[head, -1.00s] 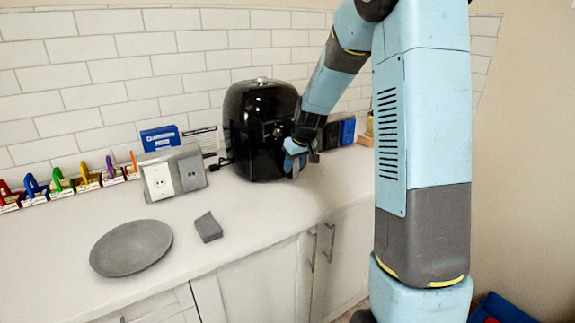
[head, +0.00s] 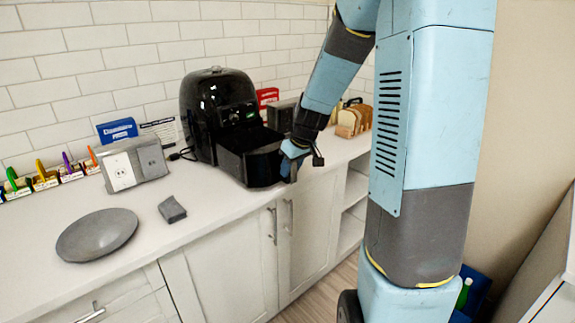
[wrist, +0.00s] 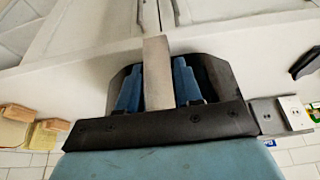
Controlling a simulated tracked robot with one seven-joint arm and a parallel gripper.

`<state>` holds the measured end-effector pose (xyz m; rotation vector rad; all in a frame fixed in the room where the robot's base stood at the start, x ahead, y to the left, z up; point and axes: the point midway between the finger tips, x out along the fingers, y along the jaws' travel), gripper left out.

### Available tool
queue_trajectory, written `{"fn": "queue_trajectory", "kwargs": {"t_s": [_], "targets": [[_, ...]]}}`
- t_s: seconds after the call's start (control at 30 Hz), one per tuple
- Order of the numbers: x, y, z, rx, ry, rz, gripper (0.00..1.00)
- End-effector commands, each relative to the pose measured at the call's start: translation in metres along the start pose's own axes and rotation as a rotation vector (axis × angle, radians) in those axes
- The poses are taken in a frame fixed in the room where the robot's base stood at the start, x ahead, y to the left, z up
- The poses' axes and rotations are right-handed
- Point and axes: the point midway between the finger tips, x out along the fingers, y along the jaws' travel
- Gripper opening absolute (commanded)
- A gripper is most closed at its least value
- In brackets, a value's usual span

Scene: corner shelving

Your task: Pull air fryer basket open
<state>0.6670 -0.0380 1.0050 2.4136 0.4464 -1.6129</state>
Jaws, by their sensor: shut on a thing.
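The black air fryer (head: 210,108) stands on the counter against the tiled wall in the head view. Its basket (head: 250,163) is drawn part-way out of the body toward the counter's front. My gripper (head: 292,158) is at the front of the basket, shut on its handle. In the wrist view the blue fingers of my gripper (wrist: 158,88) stand on both sides of the grey handle (wrist: 157,72). Part of the black basket front shows behind the fingers. In the head view my gripper hides most of the handle.
A grey plate (head: 97,235) and a small grey block (head: 172,209) lie on the counter to the left. A grey outlet box (head: 134,164) stands left of the fryer. Bread slices (head: 352,120) stand at the right. Cabinet doors (head: 220,265) with handles are below the counter edge.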

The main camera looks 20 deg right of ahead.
Motion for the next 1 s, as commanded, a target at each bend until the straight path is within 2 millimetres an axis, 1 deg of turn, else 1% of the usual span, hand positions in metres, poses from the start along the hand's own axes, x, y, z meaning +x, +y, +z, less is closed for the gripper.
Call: {"fn": "queue_trajectory", "kwargs": {"t_s": [0.1, 0.2, 0.47, 0.5, 0.7, 1.0], "targets": [[-0.001, -0.007, 0.000, -0.010, 0.002, -0.006, 0.00], [-0.001, -0.011, 0.000, -0.017, 0.001, -0.009, 0.00], [0.000, -0.014, -0.001, -0.024, 0.000, -0.013, 0.00], [0.000, -0.015, -0.001, -0.025, 0.000, -0.013, 0.36], [0.000, -0.015, -0.001, -0.026, 0.000, -0.013, 0.55], [-0.002, -0.014, -0.001, -0.025, 0.000, -0.012, 0.55]]}}
